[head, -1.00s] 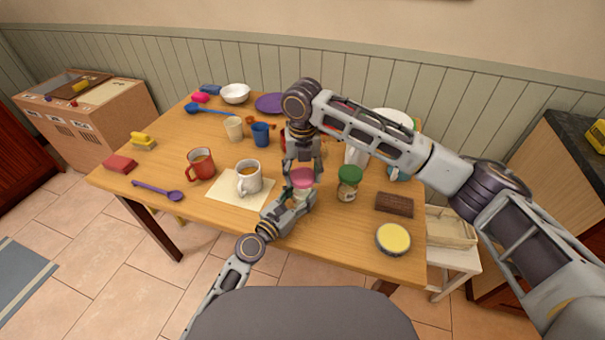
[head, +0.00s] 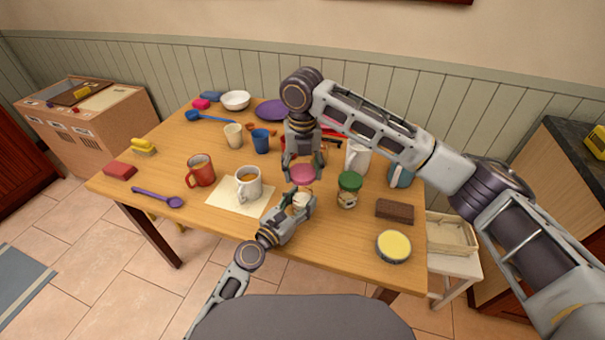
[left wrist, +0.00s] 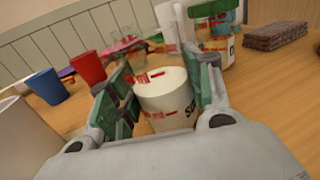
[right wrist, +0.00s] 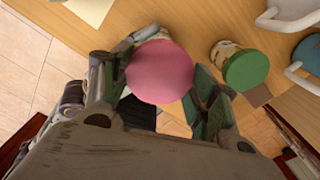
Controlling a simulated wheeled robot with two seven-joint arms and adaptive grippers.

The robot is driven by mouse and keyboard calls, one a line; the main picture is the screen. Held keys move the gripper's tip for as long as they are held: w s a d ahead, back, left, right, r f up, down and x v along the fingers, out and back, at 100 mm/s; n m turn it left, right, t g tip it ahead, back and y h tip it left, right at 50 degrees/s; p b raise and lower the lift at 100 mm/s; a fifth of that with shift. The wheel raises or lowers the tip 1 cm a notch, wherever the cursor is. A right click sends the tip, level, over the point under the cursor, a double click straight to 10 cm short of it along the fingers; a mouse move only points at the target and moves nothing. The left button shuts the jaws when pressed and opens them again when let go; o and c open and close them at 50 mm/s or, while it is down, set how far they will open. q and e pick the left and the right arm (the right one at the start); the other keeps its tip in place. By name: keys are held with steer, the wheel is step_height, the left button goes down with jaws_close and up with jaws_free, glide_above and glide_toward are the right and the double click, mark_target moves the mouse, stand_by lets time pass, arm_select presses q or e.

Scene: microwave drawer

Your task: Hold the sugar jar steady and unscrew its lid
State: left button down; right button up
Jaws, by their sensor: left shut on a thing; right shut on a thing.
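The sugar jar (head: 300,201) stands near the front of the table, its pale round top bare in the left wrist view (left wrist: 163,92), where red marks and part of a dark label show. My left gripper (head: 301,206) is shut around the jar's sides, with green-padded fingers on both sides (left wrist: 155,95). The pink lid (head: 302,174) is off the jar and above it. My right gripper (head: 303,166) points down and is shut on the lid's edges. In the right wrist view the lid (right wrist: 160,72) sits between the fingers and hides what is below it.
A green-lidded jar (head: 348,189) stands close on the right, with a brown block (head: 394,211) and a yellow-topped round tin (head: 394,246) beyond. A white mug (head: 248,184) on paper (head: 225,197) is to the left. Several cups stand behind.

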arm_select(q)
steer(key=c, duration=0.6)
jaws_free()
steer(key=shift+o, duration=0.2)
steer(key=shift+s+a, duration=0.1)
steer(key=shift+v, duration=5.85)
steer(key=shift+s, duration=0.1)
arm_select(e)
steer(key=shift+s, duration=0.1)
